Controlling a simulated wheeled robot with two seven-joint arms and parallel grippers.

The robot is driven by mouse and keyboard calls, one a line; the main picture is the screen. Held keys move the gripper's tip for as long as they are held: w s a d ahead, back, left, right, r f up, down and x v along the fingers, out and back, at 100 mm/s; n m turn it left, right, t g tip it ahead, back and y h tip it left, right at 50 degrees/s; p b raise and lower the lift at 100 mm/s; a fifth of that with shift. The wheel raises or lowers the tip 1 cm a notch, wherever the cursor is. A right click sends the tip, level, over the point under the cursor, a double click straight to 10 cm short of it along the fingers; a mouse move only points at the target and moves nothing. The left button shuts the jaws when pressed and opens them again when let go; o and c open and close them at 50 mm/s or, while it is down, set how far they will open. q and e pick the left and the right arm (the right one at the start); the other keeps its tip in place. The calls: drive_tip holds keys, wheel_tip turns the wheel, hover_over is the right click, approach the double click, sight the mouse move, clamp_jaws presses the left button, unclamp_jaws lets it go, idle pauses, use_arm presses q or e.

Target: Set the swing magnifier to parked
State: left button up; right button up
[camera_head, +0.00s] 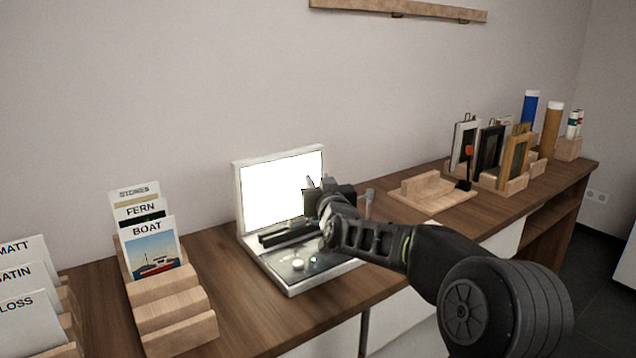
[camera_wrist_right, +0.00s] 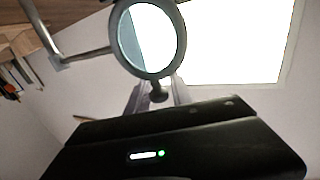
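The swing magnifier (camera_wrist_right: 118,40) shows in the right wrist view as a round lens in a grey ring, with a thin arm running left to a post and a small dark knob (camera_wrist_right: 158,91) on the rim's near side. In the head view its grey post (camera_head: 369,203) stands right of my gripper; the lens is hidden there. My right gripper (camera_head: 317,183) is in front of the bright panel. Its fingers (camera_wrist_right: 159,88) flank the knob; I cannot tell whether they press on it. My left gripper is not in view.
The light box with its bright upright panel (camera_head: 283,188) and grey base (camera_head: 292,285) stands on the wooden table (camera_head: 245,312). Card racks (camera_head: 170,305) stand left. A wooden tray (camera_head: 432,188), framed pictures (camera_head: 487,152) and tubes (camera_head: 529,112) stand right. The table front between is clear.

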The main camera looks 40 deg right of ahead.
clamp_jaws()
idle(1.1)
